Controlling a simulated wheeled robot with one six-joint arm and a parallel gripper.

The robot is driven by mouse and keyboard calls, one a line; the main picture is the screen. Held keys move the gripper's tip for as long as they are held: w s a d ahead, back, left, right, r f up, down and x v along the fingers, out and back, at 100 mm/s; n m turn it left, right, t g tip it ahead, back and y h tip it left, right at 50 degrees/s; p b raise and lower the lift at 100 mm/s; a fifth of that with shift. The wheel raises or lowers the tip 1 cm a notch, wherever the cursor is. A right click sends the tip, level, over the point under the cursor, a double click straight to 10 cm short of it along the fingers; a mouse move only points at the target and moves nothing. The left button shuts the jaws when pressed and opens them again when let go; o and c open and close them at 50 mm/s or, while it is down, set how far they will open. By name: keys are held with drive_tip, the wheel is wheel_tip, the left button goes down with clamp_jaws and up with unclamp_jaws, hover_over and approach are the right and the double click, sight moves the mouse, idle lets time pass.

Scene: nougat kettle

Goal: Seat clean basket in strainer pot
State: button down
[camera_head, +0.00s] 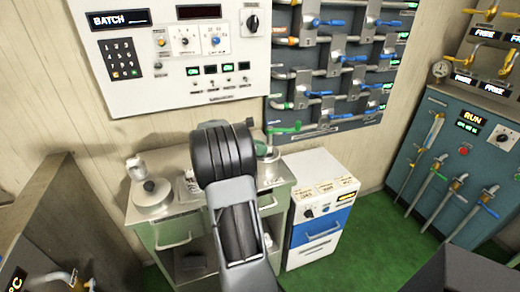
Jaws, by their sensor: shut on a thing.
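My arm rises through the middle of the view, and its dark wrist end covers part of the green work cabinet (158,236). My gripper's fingers are hidden, so neither they nor anything in them shows. A round pale metal vessel or base with a dark knob (150,196) stands on the cabinet top at left. A small pale cylinder (136,168) is at its back edge. Another small round item (267,152) shows partly behind my wrist at right. I cannot tell whether any of these is the strainer pot or the clean basket.
A white and blue drawer unit (318,215) stands right of the cabinet. A batch control panel (180,52) and a valve board (335,70) hang on the wall. A blue machine with levers (450,160) is at right. Green floor (365,240) lies clear between.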

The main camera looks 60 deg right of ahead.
drive_tip(key=shift+s+a+f, duration=0.1)
drive_tip(key=shift+f, duration=0.6)
drive_tip(key=c, duration=1)
unclamp_jaws()
drive_tip(key=shift+o, duration=0.5)
drive_tip(key=o, duration=0.4)
drive_tip(key=shift+r+p, duration=0.5)
drive_tip(key=shift+r, duration=0.55)
drive_tip(key=shift+r+p, duration=1.3)
drive_tip(key=shift+r, duration=1.9)
